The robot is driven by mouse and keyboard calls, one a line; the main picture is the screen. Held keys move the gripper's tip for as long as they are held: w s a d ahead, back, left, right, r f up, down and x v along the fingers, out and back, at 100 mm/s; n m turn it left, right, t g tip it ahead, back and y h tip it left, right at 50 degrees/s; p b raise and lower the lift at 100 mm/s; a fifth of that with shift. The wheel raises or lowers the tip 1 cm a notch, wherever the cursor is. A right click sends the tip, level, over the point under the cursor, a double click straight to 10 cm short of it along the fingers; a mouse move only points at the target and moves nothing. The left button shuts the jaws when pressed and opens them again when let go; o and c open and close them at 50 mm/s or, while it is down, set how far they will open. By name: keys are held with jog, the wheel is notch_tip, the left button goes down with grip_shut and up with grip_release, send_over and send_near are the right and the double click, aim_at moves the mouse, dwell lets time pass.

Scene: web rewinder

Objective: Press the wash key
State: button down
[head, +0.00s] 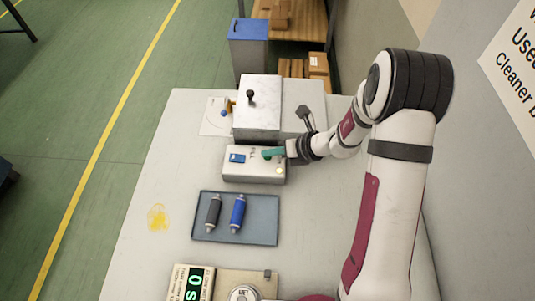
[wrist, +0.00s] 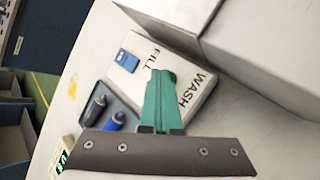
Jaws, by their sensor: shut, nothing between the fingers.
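A pale control box (head: 240,177) stands on the table, with a blue key (head: 237,158) on its left. In the wrist view the box top (wrist: 196,101) carries the words FILL and WASH, with the blue key (wrist: 127,60) by FILL. A dark green round key (wrist: 172,77) by WASH is partly hidden behind my fingers. My gripper (head: 268,153), with teal fingers, is shut and empty over the right part of the box; it also shows in the wrist view (wrist: 160,76). I cannot tell whether the fingertips touch the green key.
A pale yellow round spot (head: 279,170) shows on the box's right front. A metal block (head: 258,115) with a black knob stands directly behind. A tray (head: 262,231) with a grey and a blue roller lies in front.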

jog(key=shift+r, duration=0.75)
notch_tip(320, 180, up, 5)
jog(key=shift+r, duration=0.1)
dwell(0.5)
dwell(0.6)
jog(key=s+d+r+n+g+h, duration=0.1)
jog(key=s+r+n+g, duration=0.1)
jog(key=s+r+n, duration=0.5)
jog(key=s+r+n+g+h, duration=0.1)
jog(key=s+r+n, duration=0.2)
jog(key=s+n, duration=0.75)
jog(key=s+d+n+g+h, duration=0.1)
jog(key=s+d+n+h, duration=0.3)
jog(key=s+d+n, duration=0.3)
jog(key=s+n, duration=0.2)
jog(key=s, duration=0.2)
jog(key=shift+d+h, duration=0.3)
